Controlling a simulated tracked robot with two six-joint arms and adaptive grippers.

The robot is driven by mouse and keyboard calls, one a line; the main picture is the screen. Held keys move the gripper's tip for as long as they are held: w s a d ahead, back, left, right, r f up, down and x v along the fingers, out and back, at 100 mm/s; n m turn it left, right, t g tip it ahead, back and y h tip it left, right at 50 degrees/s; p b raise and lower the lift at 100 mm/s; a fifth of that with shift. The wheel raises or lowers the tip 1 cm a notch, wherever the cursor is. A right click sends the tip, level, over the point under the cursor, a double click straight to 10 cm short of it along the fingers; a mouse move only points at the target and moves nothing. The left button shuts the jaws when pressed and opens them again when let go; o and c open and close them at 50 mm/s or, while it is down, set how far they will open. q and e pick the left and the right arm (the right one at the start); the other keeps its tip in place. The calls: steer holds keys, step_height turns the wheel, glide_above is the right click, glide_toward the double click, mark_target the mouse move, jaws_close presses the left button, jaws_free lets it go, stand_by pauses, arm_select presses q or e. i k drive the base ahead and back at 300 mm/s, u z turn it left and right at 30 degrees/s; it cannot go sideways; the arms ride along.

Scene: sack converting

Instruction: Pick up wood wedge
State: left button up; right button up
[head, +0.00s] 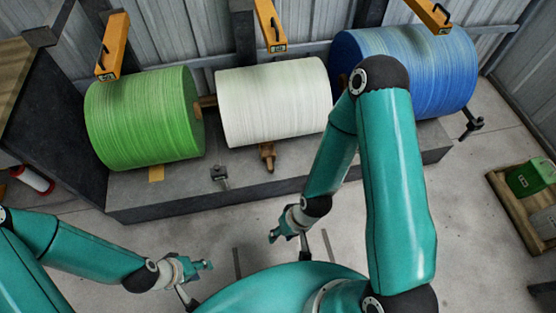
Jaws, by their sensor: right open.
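A small tan wooden piece (156,174), which looks like a wedge, lies on the grey platform at the front of the green roll. A brown wooden piece (267,155) sits in front of the white roll; I cannot tell its exact shape. My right gripper (275,235) is open above the floor in front of the platform, apart from both pieces. My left gripper (205,266) is lower left over the floor, also away from them. Its fingers are too small to tell whether they are open.
Green (145,118), white (274,102) and blue (420,70) rolls lie along the grey platform (200,195). A small dark metal piece (219,176) is on it. Yellow brackets (113,45) hang above. A wooden tray (510,210) with a green box (530,177) lies right. The floor between is clear.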

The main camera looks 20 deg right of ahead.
mark_target(269, 154)
steer(key=u, duration=0.15)
steer(key=i, duration=0.95)
steer(key=z, duration=0.1)
